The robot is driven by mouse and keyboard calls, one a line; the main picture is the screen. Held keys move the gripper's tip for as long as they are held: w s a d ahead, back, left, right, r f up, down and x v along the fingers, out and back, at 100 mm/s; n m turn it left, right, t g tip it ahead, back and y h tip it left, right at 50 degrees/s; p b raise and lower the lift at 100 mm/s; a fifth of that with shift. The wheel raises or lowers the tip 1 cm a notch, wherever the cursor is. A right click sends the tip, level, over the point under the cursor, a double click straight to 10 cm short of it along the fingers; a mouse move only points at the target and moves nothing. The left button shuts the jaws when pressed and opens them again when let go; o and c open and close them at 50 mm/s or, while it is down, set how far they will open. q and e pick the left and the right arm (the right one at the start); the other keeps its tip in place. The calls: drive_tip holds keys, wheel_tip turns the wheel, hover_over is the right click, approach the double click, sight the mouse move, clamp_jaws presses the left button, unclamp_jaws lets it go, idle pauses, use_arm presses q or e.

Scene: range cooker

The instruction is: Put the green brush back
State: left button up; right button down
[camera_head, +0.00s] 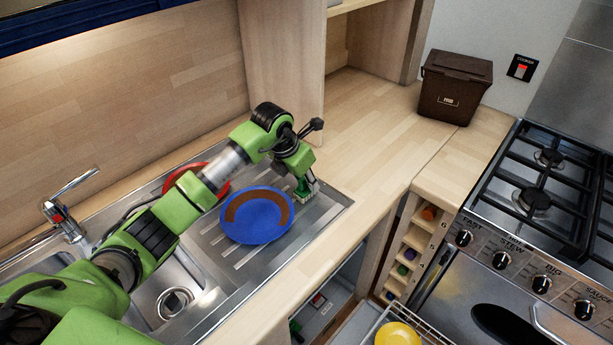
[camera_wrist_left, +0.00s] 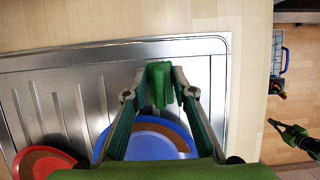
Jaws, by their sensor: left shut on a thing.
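My left gripper (camera_head: 305,186) is shut on the green brush (camera_head: 303,188), over the right end of the metal draining board (camera_head: 325,209). The brush's pale bristles point down at the board; I cannot tell whether they touch it. In the left wrist view, the green brush (camera_wrist_left: 160,84) sits between the two fingertips of my left gripper (camera_wrist_left: 160,92).
A blue plate (camera_head: 262,229) with a brown ring lies on the draining board left of the brush. A red plate (camera_head: 176,180) is behind my left arm. The sink and tap (camera_head: 62,217) are at left. The wooden counter (camera_head: 355,150) is clear towards the brown food bin (camera_head: 455,88).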

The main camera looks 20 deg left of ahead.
use_arm(q)
drive_tip(key=shift+f, duration=0.2)
drive_tip(key=o, duration=1)
drive_tip(key=shift+r, duration=0.1)
drive_tip(key=shift+r, duration=0.2)
drive_tip(key=b+v, duration=0.2)
drive_tip(key=v, duration=0.9)
drive_tip(key=shift+s+r+b, duration=0.25)
drive_tip(key=shift+r+b, duration=0.05)
drive_tip(key=shift+b, duration=0.1)
